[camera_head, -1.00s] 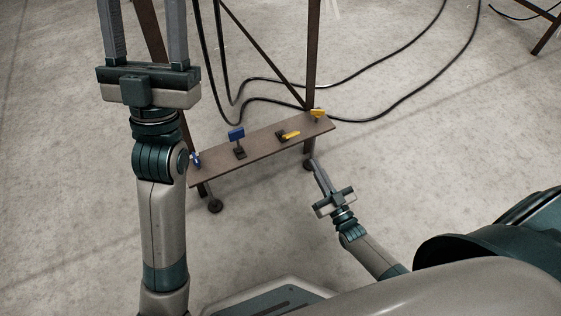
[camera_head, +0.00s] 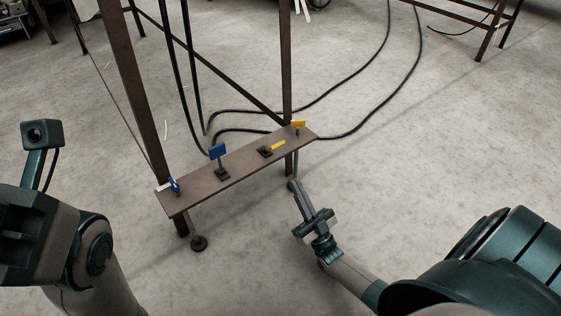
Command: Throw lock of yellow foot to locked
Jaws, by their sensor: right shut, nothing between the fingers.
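A brown rail (camera_head: 240,172) carries the locks and colored parts. A yellow lever (camera_head: 276,147) on a small black base lies low, pointing right. A yellow tag (camera_head: 299,125) stands at the rail's right end, above a thin leg with a dark round foot (camera_head: 293,185). My right gripper (camera_head: 299,192) is shut and empty, low in front of the rail's right end. Its fingertips overlap the round foot in the picture; I cannot tell if they touch. My left arm shows at the left edge, but its fingers are out of view.
A blue tag (camera_head: 217,151) on a black base and a blue part (camera_head: 174,186) sit left on the rail. Another dark foot (camera_head: 198,243) rests at lower left. Black cables (camera_head: 330,104) lie behind.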

